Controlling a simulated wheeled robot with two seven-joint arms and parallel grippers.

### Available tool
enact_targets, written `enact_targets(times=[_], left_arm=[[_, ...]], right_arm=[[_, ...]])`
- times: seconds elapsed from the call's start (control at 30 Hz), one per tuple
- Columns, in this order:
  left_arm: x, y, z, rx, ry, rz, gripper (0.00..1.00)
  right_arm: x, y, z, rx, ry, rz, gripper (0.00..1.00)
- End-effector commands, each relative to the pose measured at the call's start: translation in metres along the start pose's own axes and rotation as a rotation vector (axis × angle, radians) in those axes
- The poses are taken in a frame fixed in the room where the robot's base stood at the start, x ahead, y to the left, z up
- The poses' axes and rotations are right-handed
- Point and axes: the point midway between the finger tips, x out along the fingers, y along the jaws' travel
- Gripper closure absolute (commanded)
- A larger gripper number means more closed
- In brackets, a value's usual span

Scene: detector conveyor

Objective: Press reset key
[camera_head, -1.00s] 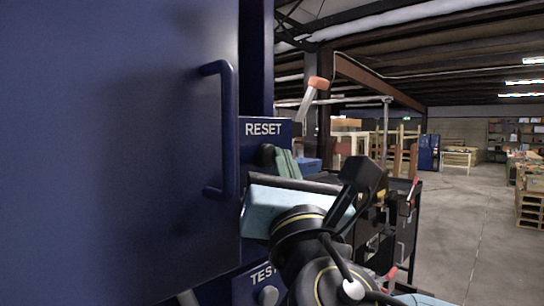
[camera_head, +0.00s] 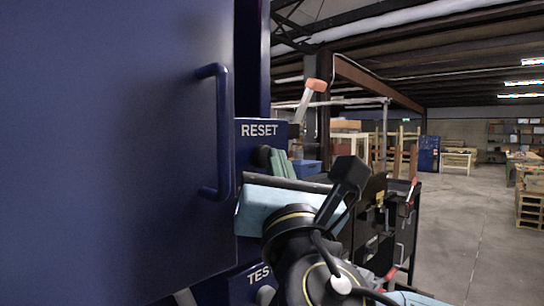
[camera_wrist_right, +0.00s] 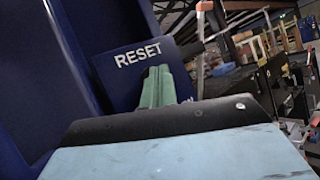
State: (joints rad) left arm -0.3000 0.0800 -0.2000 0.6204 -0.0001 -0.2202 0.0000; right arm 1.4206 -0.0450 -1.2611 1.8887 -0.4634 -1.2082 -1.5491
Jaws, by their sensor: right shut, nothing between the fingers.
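The blue panel marked RESET (camera_head: 259,130) is in the middle of the head view, right of a large blue door. A dark rounded knob (camera_head: 262,156), which looks like the reset key, shows under the label. My right gripper (camera_head: 277,156) is shut and empty, its green fingers pressed together close beside the knob. Whether they touch it I cannot tell. In the right wrist view the shut fingers (camera_wrist_right: 157,84) point at the panel just below the word RESET (camera_wrist_right: 138,55), and the key is hidden behind them. My left gripper is not in view.
A blue door handle (camera_head: 222,130) sticks out left of the panel. An orange-topped lever (camera_head: 316,85) stands behind on the right. A dark tool cart (camera_head: 400,225) is at right, with open floor beyond.

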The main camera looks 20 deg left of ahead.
Motion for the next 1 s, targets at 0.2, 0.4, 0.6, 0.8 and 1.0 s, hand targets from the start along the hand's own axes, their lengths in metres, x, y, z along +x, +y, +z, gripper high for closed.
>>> enact_targets(times=[0.2, 0.4, 0.6, 0.8, 1.0], left_arm=[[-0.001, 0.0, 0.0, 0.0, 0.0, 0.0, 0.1], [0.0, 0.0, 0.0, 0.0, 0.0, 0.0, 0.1], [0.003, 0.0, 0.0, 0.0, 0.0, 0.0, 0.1], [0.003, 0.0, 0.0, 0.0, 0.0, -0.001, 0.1], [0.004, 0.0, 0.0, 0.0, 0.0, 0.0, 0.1]], right_arm=[[0.002, 0.001, 0.003, 0.002, -0.006, -0.001, 1.0], [0.0, -0.001, 0.004, 0.002, -0.006, -0.001, 1.0], [-0.007, -0.006, 0.007, 0.003, -0.004, -0.001, 1.0], [-0.011, -0.009, 0.009, 0.0, -0.003, -0.002, 1.0], [-0.011, -0.009, 0.009, 0.001, -0.002, -0.001, 1.0]])
